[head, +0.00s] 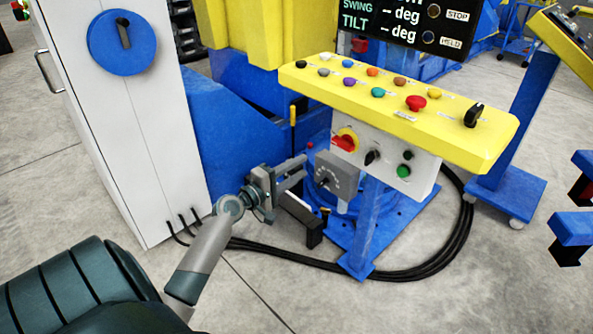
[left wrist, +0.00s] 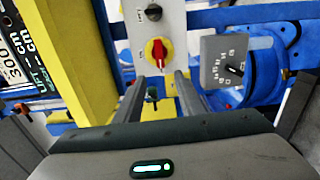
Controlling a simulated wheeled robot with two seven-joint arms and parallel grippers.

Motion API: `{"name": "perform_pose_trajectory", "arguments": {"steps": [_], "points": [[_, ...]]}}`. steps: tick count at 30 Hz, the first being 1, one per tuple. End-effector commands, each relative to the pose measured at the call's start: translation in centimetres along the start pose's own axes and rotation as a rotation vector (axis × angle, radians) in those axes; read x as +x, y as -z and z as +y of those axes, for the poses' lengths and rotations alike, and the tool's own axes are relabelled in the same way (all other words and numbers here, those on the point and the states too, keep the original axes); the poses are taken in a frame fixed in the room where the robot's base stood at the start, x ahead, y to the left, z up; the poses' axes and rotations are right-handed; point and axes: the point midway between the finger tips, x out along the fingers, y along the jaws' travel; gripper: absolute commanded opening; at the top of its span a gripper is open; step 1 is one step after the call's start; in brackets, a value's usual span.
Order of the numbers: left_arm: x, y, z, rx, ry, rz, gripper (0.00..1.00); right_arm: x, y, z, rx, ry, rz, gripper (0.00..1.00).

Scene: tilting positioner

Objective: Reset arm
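My left gripper (head: 306,192) reaches in from the lower left in the head view. It is in front of the grey dial box (head: 341,180) under the yellow console (head: 400,105). In the left wrist view its two fingers (left wrist: 160,82) stand apart with nothing held between them. The red and yellow rotary switch (left wrist: 157,52) shows beyond the fingertips, and the grey dial box also shows to their right (left wrist: 225,62). Whether the fingers touch anything cannot be told. My right gripper is not in view.
A white cabinet (head: 125,140) with a blue round switch stands at the left. The console stands on a blue post (head: 365,225) and base. Black cables (head: 400,272) curve over the floor. Blue brackets (head: 570,232) show at the right edge. Floor at lower right is clear.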

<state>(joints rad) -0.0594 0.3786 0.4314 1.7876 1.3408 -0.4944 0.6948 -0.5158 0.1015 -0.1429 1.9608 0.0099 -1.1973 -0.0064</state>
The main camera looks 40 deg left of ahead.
Motion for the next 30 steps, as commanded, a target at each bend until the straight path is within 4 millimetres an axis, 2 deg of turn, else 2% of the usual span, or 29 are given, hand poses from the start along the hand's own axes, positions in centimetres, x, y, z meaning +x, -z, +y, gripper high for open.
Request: {"name": "perform_pose_trajectory", "arguments": {"steps": [22,26,29,30], "points": [[-0.3,-0.1,-0.4,0.005,0.007,0.0,0.36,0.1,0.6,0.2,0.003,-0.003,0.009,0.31],[-0.3,-0.7,-2.2,0.036,0.046,0.003,0.36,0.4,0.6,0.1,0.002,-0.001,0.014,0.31],[-0.4,-1.6,-5.2,0.091,0.107,0.003,0.36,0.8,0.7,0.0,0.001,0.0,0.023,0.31],[-0.6,-2.0,-6.8,0.121,0.14,0.002,0.36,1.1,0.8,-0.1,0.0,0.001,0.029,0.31]]}}
